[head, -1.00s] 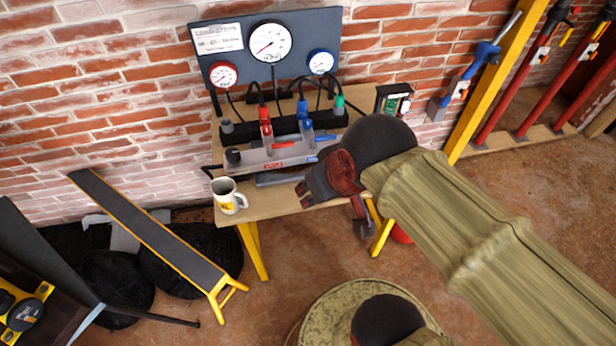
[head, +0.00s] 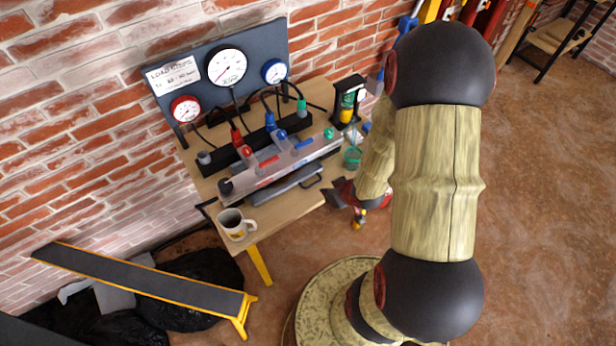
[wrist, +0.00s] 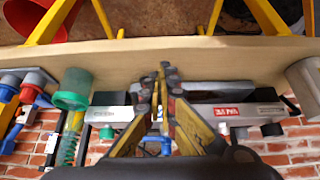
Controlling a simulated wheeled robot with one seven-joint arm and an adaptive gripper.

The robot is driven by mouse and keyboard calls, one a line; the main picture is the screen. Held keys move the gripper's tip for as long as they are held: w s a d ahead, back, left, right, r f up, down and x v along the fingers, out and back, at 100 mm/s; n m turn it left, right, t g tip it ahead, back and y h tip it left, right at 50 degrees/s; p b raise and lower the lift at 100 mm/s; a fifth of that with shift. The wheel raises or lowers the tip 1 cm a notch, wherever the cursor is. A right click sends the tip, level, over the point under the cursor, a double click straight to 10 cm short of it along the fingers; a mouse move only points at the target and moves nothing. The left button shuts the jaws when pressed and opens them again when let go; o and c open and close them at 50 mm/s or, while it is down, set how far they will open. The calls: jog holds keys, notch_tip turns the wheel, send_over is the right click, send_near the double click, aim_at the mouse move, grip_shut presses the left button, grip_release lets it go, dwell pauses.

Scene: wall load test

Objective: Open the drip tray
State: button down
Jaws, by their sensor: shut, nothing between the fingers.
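The drip tray (head: 284,188) is a flat dark-grey tray with a dark handle (head: 313,181) at its right end. It lies low along the front of the light-grey valve block (head: 262,177) on the workbench. In the wrist view, which is upside down, the tray (wrist: 205,88) is partly hidden behind my fingers. My gripper (head: 333,195) is at the bench's front edge, just right of the handle and apart from it in the head view. In the wrist view my gripper (wrist: 165,68) has its yellow-and-black fingers together, with nothing between them.
A mug (head: 236,226) stands at the bench's left front corner. A gauge board (head: 230,72) rises behind.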

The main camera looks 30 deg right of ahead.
aim_at(305, 179)
jog(key=w+r+t, duration=0.2)
jog(key=w+r, duration=0.1)
jog(key=w, duration=0.1)
jog(key=b+x, duration=0.1)
jog(key=x, duration=0.2)
jog(key=b+x, duration=0.1)
jog(key=x, duration=0.2)
jog(key=a+b+x, duration=0.1)
jog(key=x, duration=0.2)
jog(key=shift+w+a+f, duration=0.1)
jog(key=shift+w+f, duration=0.1)
jog(key=shift+f, duration=0.2)
